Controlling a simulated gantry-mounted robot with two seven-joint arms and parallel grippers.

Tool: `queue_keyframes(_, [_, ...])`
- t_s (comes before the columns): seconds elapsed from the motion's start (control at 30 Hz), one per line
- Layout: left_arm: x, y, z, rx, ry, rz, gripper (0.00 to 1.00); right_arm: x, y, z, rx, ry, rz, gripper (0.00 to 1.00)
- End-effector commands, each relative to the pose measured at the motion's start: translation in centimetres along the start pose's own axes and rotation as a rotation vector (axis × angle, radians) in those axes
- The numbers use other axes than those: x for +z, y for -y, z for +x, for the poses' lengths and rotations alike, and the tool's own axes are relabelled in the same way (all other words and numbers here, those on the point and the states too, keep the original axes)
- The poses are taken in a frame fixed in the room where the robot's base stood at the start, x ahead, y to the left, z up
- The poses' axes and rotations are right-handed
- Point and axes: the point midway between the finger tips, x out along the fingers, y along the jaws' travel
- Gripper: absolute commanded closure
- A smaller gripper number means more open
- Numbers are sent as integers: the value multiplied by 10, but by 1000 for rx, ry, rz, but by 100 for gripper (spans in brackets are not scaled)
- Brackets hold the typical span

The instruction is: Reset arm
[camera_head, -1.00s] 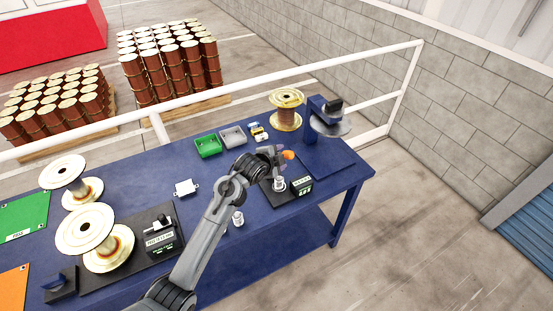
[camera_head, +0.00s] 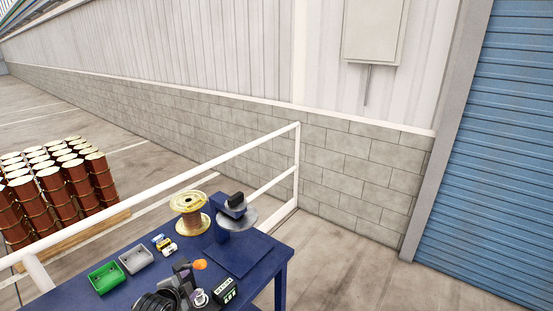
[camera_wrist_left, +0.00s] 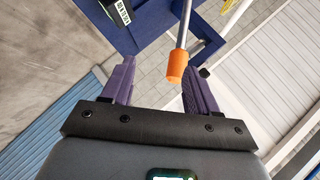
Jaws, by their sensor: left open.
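My left gripper (camera_head: 185,272) is over the blue table in the head view, at the bottom edge of the picture. In the left wrist view its two purple fingers (camera_wrist_left: 160,76) stand apart, open and holding nothing. An orange knob (camera_head: 200,264) shows just right of the gripper. In the left wrist view the orange knob (camera_wrist_left: 175,72) on a metal rod appears close to the right finger; I cannot tell whether they touch. My right gripper is not in view.
The blue table (camera_head: 276,268) also bears a green tray (camera_head: 104,277), a grey tray (camera_head: 136,260), small yellow-and-white items (camera_head: 164,245), a copper spool (camera_head: 190,212) and a blue stand with a grey disc (camera_head: 238,217). A white rail (camera_head: 150,205) runs behind.

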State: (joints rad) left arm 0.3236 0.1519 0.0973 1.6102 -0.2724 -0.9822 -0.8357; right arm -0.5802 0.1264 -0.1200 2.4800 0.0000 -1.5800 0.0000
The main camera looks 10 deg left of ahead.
Motion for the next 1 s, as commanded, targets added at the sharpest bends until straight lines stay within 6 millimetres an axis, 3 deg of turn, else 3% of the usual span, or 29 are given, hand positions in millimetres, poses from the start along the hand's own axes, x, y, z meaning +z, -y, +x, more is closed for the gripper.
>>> queue_keyframes(0.13, [30,-75,-2,116,49,14,41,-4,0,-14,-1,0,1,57])
queue_keyframes(0.27, [50,-153,-35,215,82,36,41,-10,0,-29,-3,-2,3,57])
queue_keyframes(0.4, [60,-222,-97,320,138,-9,41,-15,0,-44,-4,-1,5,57])
queue_keyframes(0.5, [61,-256,-152,386,194,-103,41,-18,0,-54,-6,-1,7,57])
queue_keyframes(0.6, [54,-275,-208,435,258,-239,41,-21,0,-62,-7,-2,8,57])
queue_keyframes(0.7, [44,-277,-255,459,320,-396,41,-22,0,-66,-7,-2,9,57])
queue_keyframes(0.83, [26,-258,-291,439,372,-607,41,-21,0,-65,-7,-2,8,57])
queue_keyframes(1.0, [27,-250,-310,424,463,-803,41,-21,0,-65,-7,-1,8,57])
